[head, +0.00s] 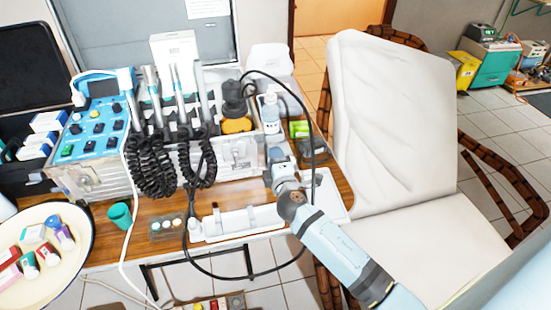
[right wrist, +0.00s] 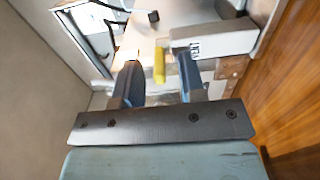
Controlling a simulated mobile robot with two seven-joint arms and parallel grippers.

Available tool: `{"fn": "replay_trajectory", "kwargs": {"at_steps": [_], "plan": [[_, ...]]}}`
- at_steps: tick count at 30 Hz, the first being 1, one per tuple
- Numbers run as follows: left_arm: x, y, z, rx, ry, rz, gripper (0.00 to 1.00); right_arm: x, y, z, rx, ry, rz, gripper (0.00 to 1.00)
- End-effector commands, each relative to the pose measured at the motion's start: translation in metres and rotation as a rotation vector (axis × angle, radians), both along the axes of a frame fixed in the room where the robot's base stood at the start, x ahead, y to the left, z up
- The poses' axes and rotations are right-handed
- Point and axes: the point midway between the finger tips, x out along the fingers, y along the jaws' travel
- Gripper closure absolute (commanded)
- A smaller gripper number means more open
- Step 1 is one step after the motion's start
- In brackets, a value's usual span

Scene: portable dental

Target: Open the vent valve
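The vent valve appears to be the small yellow lever (right wrist: 160,62) in the right wrist view, on the side of the portable dental unit. In the head view I cannot make the lever out; my right arm and gripper are in front of that area. The dental unit (head: 90,180) stands on the wooden table with its blue control panel at the left. My right gripper (head: 279,160) is at the unit's right end. In the right wrist view its two fingers (right wrist: 157,72) are apart, with the lever between and just beyond their tips. Contact cannot be told. My left gripper is not in view.
A black hose (head: 313,115) loops beside my right gripper and hangs below the table. A white tray (head: 225,226) lies in front of the unit. A white dental chair (head: 395,130) is to the right.

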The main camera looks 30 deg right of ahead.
Motion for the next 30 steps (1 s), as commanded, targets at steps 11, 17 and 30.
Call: {"fn": "replay_trajectory", "kwargs": {"at_steps": [11,17,30], "plan": [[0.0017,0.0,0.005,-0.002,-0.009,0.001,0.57,0.0009,-0.0002,0.0,0.0,0.0,0.0,0.88],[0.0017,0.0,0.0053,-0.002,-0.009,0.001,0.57,0.0008,-0.0002,0.0,0.0,0.0,0.001,1.0],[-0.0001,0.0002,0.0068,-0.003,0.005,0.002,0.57,-0.0008,-0.0085,0.0019,-0.004,0.001,0.141,1.0]]}}
